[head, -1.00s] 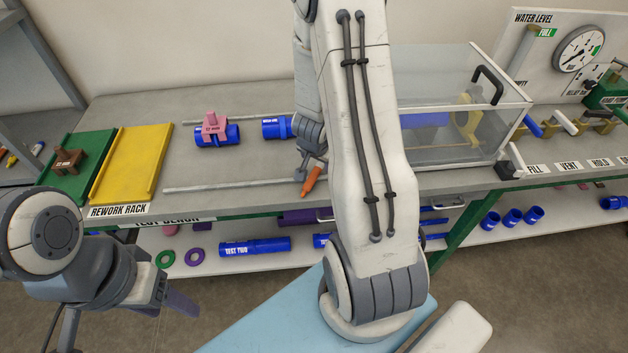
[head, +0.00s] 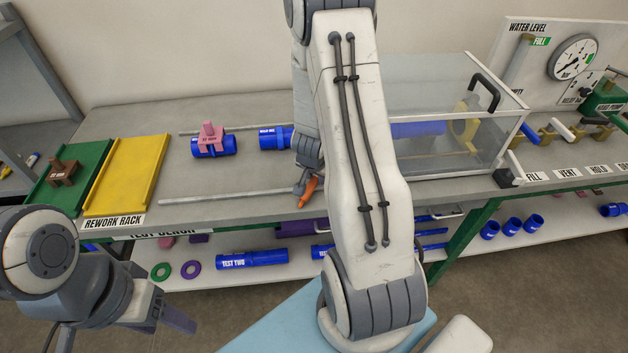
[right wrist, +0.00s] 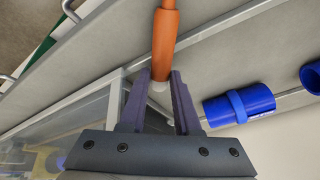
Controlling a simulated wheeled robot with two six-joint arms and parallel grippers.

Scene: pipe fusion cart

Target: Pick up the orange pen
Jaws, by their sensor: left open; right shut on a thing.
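The orange pen (head: 308,191) shows at the front edge of the grey bench, just below my right gripper (head: 301,181). In the right wrist view the pen (right wrist: 164,45) runs up from between the fingers of my right gripper (right wrist: 160,95), which is shut on its pale end. The pen's far end is out of that view. In the head view my right arm hides part of the bench. My left gripper (head: 174,310) is open and empty at the lower left, in front of the lower shelf and away from the pen.
Blue pipes with a pink clamp (head: 210,133) lie on the bench (head: 240,182) between thin rails. A clear tank (head: 440,150) stands to the right, a yellow rack (head: 125,175) to the left. The lower shelf (head: 205,280) holds blue pipes and rings.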

